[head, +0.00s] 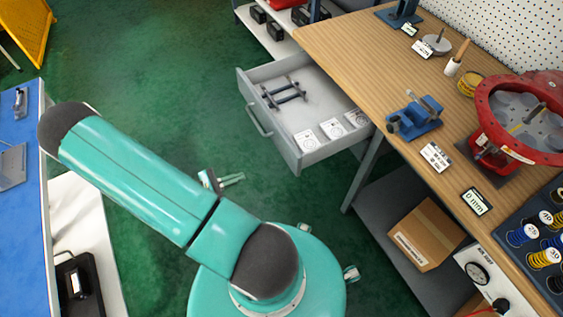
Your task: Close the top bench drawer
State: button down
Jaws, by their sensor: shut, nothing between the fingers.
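The top bench drawer (272,76) is a light grey box pulled out from under the wooden bench, standing well open to the left. Its bar handle (259,121) is on its left-facing front. Inside lie a dark metal frame-like part (283,92) and several white cards with round parts (332,128). My gripper (238,178) shows small beyond my teal arm, over the green floor, pointing right. It is shut and empty, below and left of the drawer in the picture and apart from the handle. My arm hides part of its wrist.
The wooden bench (345,45) carries a blue clamp fixture (414,117) and a red round valve housing (520,112). A cardboard box (426,234) sits on the lower shelf. A blue table (22,220) stands at left. Green floor (165,65) is clear before the drawer.

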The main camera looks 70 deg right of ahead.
aim_at(290, 159)
jog(key=shift+n+h, duration=0.6)
jog(key=shift+n, duration=0.1)
jog(key=x, duration=0.5)
jog(key=f+x, duration=0.1)
jog(key=x, duration=0.4)
jog(key=f+x, duration=0.1)
jog(key=x, duration=0.4)
jog(key=shift+s, duration=0.5)
jog(key=shift+d, duration=0.1)
jog(key=shift+s+d, duration=0.1)
jog(key=shift+s, duration=0.05)
jog(key=x, duration=2.9)
jog(key=shift+s+f, duration=0.1)
jog(key=shift+f, duration=0.1)
jog(key=shift+s+d, duration=0.45)
jog(key=shift+d, duration=0.1)
jog(key=shift+s+d+r, duration=0.1)
jog(key=shift+s+d, duration=0.1)
